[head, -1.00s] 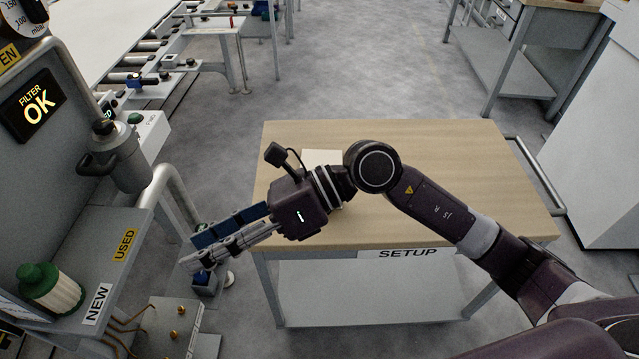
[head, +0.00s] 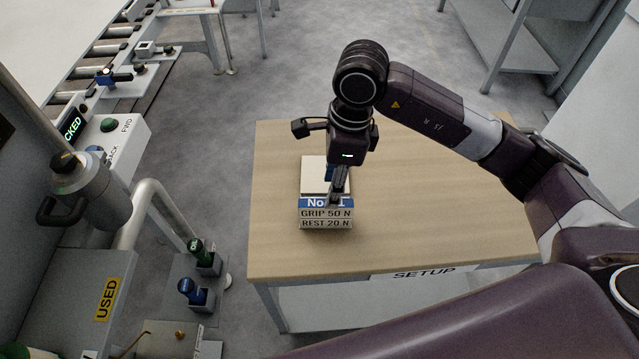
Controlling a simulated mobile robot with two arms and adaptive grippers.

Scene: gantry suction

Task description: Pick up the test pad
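A pale block, which I take to be the test pad (head: 312,178), lies on the wooden table near its left side. Its front carries a blue band, partly covered, and the words "GRIP 50 N" and "REST 20 N". My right gripper (head: 337,196) points down over the block, its fingers in front of the pale top and the blue band. I cannot tell whether the fingers touch the block or how far apart they are. My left gripper is out of view.
The wooden table (head: 430,215), marked SETUP, is otherwise clear. Left of it stand a green-topped item (head: 201,250) and a blue one (head: 190,290) in holders, a bent grey pipe (head: 165,205) and a shelf marked USED (head: 108,298).

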